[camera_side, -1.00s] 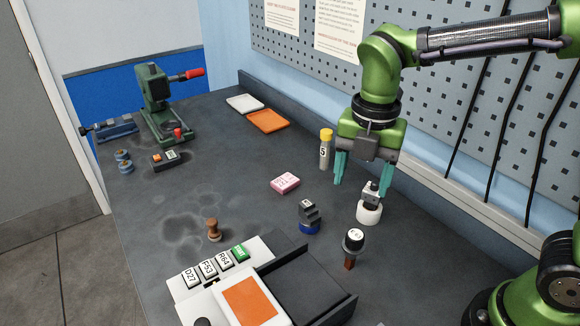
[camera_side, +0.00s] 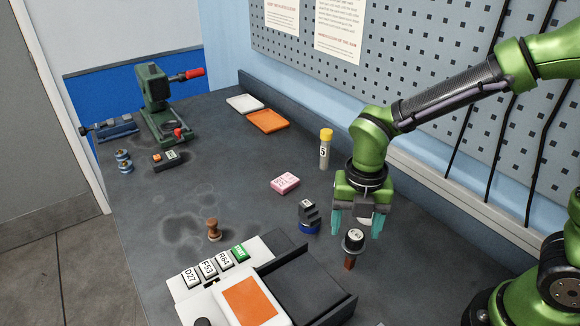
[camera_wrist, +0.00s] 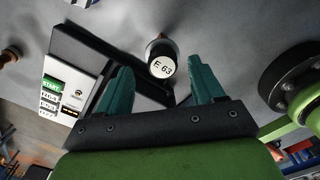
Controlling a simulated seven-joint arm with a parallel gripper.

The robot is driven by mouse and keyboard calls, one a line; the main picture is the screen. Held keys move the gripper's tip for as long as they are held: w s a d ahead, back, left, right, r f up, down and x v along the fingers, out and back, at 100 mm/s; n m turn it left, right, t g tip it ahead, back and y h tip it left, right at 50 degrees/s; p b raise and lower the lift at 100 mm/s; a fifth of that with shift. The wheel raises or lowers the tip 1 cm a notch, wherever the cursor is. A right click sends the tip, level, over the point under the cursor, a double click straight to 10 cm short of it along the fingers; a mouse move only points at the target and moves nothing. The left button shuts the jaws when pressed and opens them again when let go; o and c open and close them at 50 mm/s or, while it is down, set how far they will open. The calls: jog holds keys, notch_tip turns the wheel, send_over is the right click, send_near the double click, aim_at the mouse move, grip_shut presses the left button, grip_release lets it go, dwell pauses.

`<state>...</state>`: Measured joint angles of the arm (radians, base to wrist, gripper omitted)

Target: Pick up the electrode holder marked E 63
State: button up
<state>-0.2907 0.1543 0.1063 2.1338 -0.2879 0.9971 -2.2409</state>
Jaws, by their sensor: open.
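The electrode holder marked E 63 has a black head with a round white label and a reddish-brown lower part. In the wrist view its label (camera_wrist: 162,67) reads "E 63" and lies between my fingertips, in line with the gap. In the side view the holder (camera_side: 353,241) stands upright on the bench, just in front of my gripper (camera_side: 357,230). My gripper is open, its teal fingers spread and pointing down, with nothing held. The two fingers also show in the wrist view (camera_wrist: 160,72). Whether they overlap the holder in height is hard to tell.
A machine with a START button (camera_side: 239,252) and an orange pad (camera_side: 249,300) stands front left of the holder. A stepped dark piece on a blue base (camera_side: 309,227) is close at left. A white-based piece is mostly hidden behind my gripper. A yellow-capped vial (camera_side: 326,150) stands behind.

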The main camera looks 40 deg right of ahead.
aim_at(355, 234)
notch_tip(355, 234, down, 5)
jog(key=shift+s+d+f, duration=0.1)
jog(key=shift+s, duration=0.05)
jog(key=c, duration=1.1)
